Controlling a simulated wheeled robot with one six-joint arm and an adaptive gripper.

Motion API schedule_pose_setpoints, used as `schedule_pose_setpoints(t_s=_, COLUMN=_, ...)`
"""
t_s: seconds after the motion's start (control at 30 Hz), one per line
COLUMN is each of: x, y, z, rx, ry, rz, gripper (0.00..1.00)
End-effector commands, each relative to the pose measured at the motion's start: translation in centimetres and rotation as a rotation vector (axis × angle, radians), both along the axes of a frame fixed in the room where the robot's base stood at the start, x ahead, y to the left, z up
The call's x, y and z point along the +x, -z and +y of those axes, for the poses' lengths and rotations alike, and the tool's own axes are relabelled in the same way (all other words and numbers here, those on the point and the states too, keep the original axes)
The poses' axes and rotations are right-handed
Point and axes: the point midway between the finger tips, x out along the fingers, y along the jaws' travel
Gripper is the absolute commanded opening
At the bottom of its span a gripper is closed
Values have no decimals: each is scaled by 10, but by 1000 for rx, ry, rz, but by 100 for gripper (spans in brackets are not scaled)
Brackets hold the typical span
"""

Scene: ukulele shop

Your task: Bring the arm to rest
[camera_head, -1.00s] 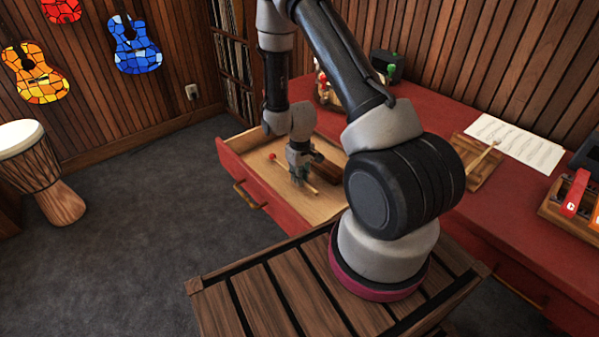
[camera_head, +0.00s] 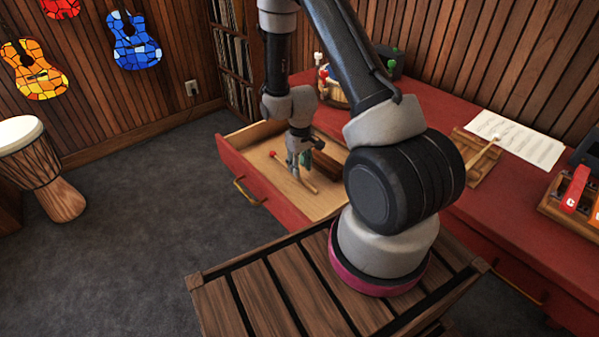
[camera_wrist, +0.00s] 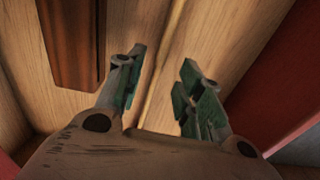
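My gripper (camera_head: 299,170) hangs above the open red drawer (camera_head: 238,177), fingers pointing down. In the wrist view my gripper (camera_wrist: 162,88) has its two green-padded fingers apart, with nothing held between them. A thin mallet with a red head (camera_head: 272,154) lies on the drawer's pale wooden floor, under the fingers. Its stick (camera_wrist: 167,58) shows between and beyond the fingertips in the wrist view. My arm is bent, reaching out over the drawer.
A dark wooden block (camera_wrist: 72,40) lies in the drawer beside the mallet. The red desk (camera_head: 420,112) holds a wooden stand with a beater (camera_head: 482,156), sheet music (camera_head: 515,138) and colored bars (camera_head: 575,190). A drum (camera_head: 40,165) stands at left. The grey carpet between is clear.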

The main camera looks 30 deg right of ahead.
Motion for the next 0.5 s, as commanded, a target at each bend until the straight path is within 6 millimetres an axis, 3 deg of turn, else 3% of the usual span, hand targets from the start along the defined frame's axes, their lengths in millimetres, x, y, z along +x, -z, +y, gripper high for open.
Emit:
schedule_pose_setpoints(t_s=0.2, x=0, y=-51, z=0, rx=0, ry=0, rz=-5, gripper=37)
schedule_pose_setpoints(t_s=0.33, x=0, y=-71, z=0, rx=0, ry=0, rz=-4, gripper=37)
schedule_pose_setpoints(t_s=0.5, x=-1, y=-83, z=0, rx=0, ry=0, rz=-2, gripper=37)
